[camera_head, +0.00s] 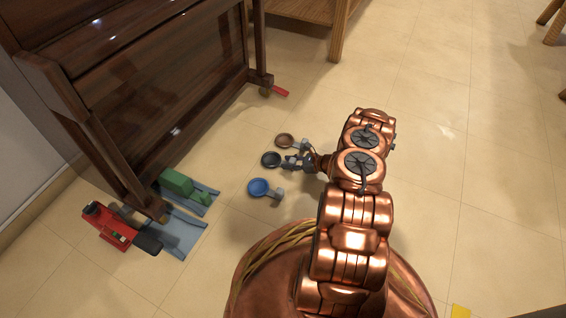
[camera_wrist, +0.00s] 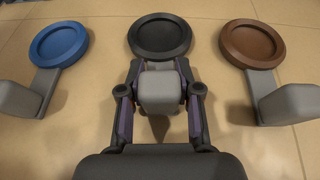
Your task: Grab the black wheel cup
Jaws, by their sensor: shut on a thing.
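The black wheel cup (camera_wrist: 160,36) is a round black dish with a raised rim and a grey block-like handle (camera_wrist: 157,90). In the wrist view it lies straight ahead, between two similar cups. My gripper (camera_wrist: 160,92) has its two fingers on either side of the grey handle and is shut on it. In the head view the black cup (camera_head: 271,159) is on the tiled floor, just left of my gripper (camera_head: 290,162). I cannot tell whether the cup is lifted off the floor.
A blue cup (camera_wrist: 58,44) lies to the left and a brown cup (camera_wrist: 251,43) to the right in the wrist view. A dark upright piano (camera_head: 150,90) stands at left, with a red jack-like tool (camera_head: 112,228) and a green block (camera_head: 177,182) by it.

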